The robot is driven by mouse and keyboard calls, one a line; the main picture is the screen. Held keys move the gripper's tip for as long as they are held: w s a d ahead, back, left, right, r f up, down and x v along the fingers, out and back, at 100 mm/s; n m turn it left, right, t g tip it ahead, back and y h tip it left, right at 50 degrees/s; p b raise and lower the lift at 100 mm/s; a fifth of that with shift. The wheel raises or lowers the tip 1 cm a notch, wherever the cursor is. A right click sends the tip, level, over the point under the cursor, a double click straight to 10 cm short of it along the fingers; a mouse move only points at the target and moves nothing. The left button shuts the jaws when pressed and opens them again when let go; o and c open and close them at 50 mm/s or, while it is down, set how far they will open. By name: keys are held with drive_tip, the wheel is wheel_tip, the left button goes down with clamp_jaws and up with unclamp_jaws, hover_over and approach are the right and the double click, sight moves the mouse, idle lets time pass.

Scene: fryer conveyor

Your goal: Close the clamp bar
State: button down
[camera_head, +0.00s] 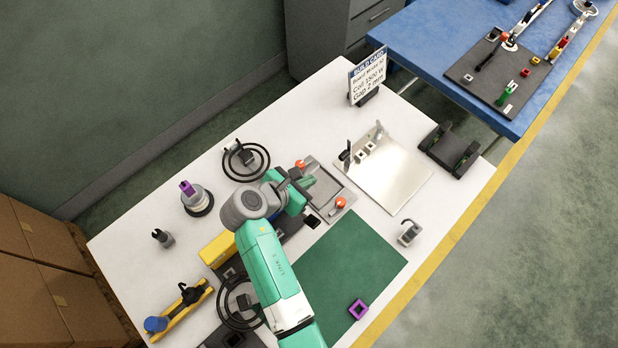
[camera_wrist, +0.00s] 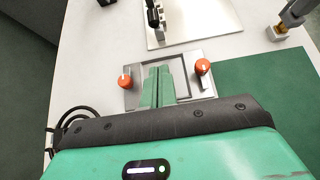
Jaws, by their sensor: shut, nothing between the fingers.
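A grey metal fixture (camera_head: 330,186) with an orange knob at each end, (camera_head: 300,163) and (camera_head: 341,202), lies on the white table beside the green mat. It also shows in the wrist view (camera_wrist: 208,85), with its left knob (camera_wrist: 125,81) and right knob (camera_wrist: 203,66). My gripper (camera_wrist: 165,72) is shut and empty, its green fingers together over the fixture between the knobs. In the head view my gripper (camera_head: 297,195) is at the fixture's left side, partly hidden by my arm. I cannot tell which part is the clamp bar, or whether my fingers touch the fixture.
A shiny plate (camera_head: 392,178) with upright black-handled parts lies behind the fixture. A green mat (camera_head: 345,262) with a purple square ring (camera_head: 358,308) lies in front. Black coils (camera_head: 246,160), a yellow block (camera_head: 217,249) and a build card (camera_head: 367,77) stand around.

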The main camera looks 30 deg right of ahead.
sight(345, 155)
drive_tip(key=b+x, duration=0.1)
drive_tip(key=x, duration=0.5)
drive_tip(key=shift+f+b, duration=0.1)
drive_tip(key=shift+b, duration=0.25)
drive_tip(key=d, duration=0.1)
drive_tip(key=w+d, duration=0.1)
drive_tip(key=d, duration=0.1)
drive_tip(key=shift+w+d+r, duration=0.1)
drive_tip(key=shift+d+r, duration=0.05)
drive_tip(key=shift+r, duration=0.1)
drive_tip(key=shift+w+d+r+b, duration=0.1)
drive_tip(key=shift+d+b, duration=0.2)
drive_tip(key=shift+d, duration=0.05)
